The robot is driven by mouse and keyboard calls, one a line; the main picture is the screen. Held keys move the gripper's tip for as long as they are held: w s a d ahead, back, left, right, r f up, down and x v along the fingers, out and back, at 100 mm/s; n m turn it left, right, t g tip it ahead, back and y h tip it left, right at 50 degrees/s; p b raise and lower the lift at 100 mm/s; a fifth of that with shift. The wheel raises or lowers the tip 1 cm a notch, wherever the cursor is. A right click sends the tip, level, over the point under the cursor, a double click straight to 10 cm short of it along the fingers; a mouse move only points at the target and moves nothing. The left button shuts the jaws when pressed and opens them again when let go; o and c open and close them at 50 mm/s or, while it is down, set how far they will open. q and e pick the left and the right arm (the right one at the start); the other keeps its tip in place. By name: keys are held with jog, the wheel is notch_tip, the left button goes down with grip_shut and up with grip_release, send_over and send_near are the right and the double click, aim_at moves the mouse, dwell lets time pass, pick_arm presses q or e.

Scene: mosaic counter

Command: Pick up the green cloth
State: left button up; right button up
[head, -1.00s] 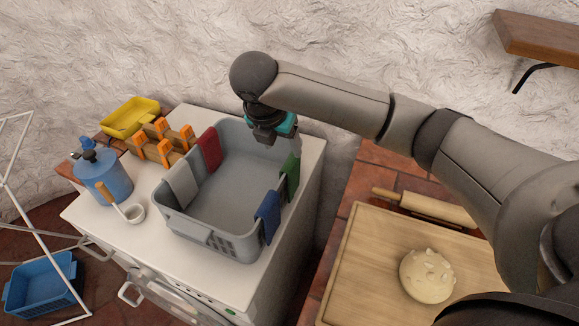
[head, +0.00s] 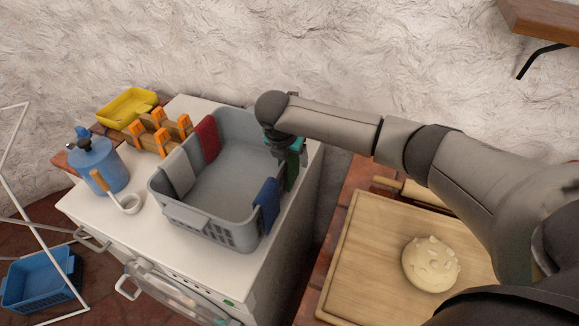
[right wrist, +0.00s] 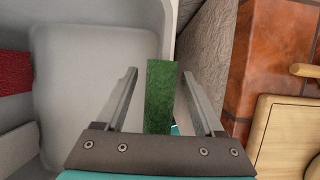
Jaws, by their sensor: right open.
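The green cloth (head: 292,172) hangs over the right rim of the grey laundry basket (head: 213,234). In the right wrist view the green cloth (right wrist: 160,92) lies between the two fingers of my right gripper (right wrist: 160,88), with a gap on each side. In the head view my right gripper (head: 290,158) is over the right rim, pointing down, and covers part of the cloth. It is open. My left gripper is not in view.
A blue cloth (head: 267,205), a red cloth (head: 206,138) and a grey cloth (head: 178,172) also hang on the basket rim. The basket stands on a white washing machine (head: 110,222). A wooden board (head: 365,270) with dough (head: 430,264) is at right.

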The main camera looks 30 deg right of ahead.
jog(key=shift+w+d+f, duration=0.1)
jog(key=shift+f, duration=0.15)
jog(key=shift+c, duration=0.2)
grip_shut()
dwell(0.3)
